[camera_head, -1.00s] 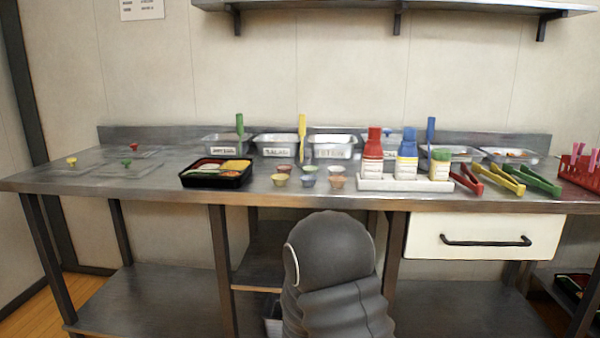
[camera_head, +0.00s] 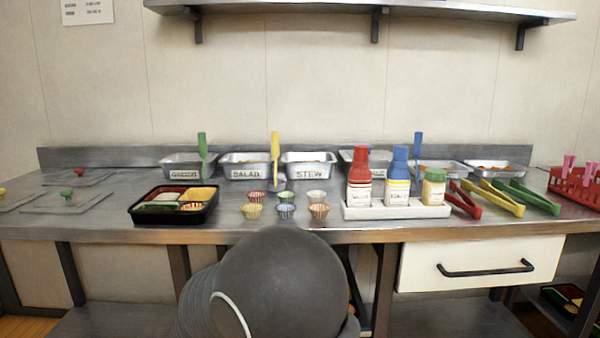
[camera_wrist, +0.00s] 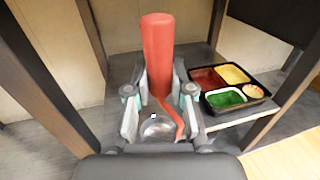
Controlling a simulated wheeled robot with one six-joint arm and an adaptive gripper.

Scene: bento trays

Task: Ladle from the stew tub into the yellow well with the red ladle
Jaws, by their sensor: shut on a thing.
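In the wrist view my gripper (camera_wrist: 160,108) is shut on the red ladle (camera_wrist: 157,50). Its thick handle rises between the fingers and its round metal bowl shows below them. In the head view neither gripper nor ladle shows. The metal stew tub (camera_head: 309,172), labelled STEW, stands at the back of the counter with brownish food in it. The black bento tray (camera_head: 160,219) sits front left on the counter, its yellow well (camera_head: 200,194) at the back right.
The salad tub (camera_head: 251,172) and several other tubs line the back. Small striped cups stand before the stew tub. A white caddy (camera_head: 397,212) holds three bottles. Coloured tongs (camera_head: 492,197) and a red rack (camera_head: 577,188) are at the right. Dark table legs (camera_wrist: 88,35) surround my gripper.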

